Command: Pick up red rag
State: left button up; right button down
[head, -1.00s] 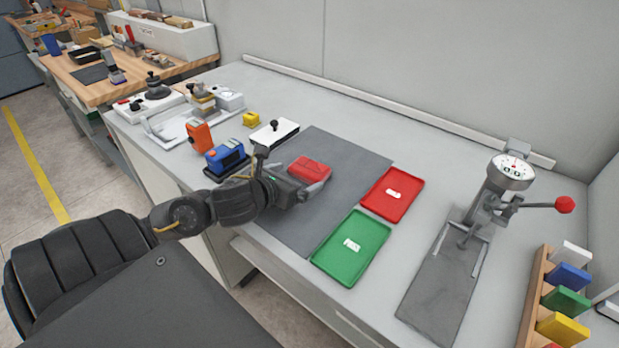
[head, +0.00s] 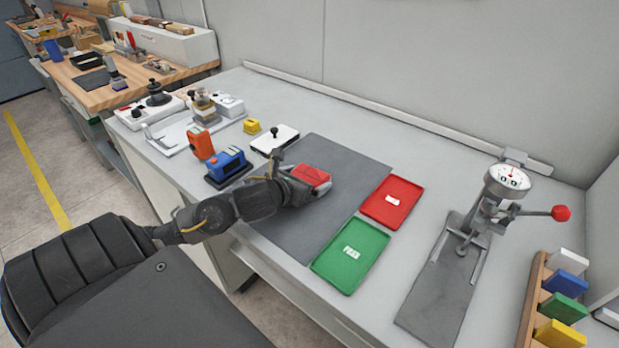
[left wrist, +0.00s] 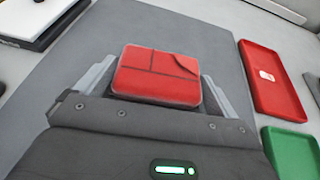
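The red rag (head: 312,175) is a folded red pad on the dark grey mat (head: 345,165). In the left wrist view the red rag (left wrist: 157,75) lies just ahead of the palm, its near edge close to the gripper body. My left gripper (head: 308,181) is low over the mat, its fingers spread on either side of the rag. In the left wrist view the left gripper (left wrist: 160,68) looks open, with narrow gaps beside the rag's near end; contact at the fingertips cannot be told. My right gripper is not in view.
A red tray (head: 393,202) and a green tray (head: 350,251) lie right of the mat. A blue device (head: 228,163) and an orange one (head: 201,142) stand left of the arm. A gauge press (head: 470,240) stands at right. The mat behind the rag is clear.

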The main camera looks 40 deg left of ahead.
pick_arm(q)
jog(key=c, duration=0.6)
jog(key=shift+r, duration=0.75)
jog(key=s+d+r+p, duration=0.2)
jog(key=s+r+p, duration=0.1)
jog(key=p, duration=0.3)
jog(key=s+d+r+p, duration=0.2)
jog(key=s+r+p, duration=0.2)
jog(key=s+p, duration=0.1)
jog(key=s+d+r+p, duration=0.2)
jog(key=s+r+p, duration=0.2)
jog(key=p, duration=0.3)
jog(key=shift+s+r+p, duration=0.25)
jog(key=shift+s+p, duration=0.05)
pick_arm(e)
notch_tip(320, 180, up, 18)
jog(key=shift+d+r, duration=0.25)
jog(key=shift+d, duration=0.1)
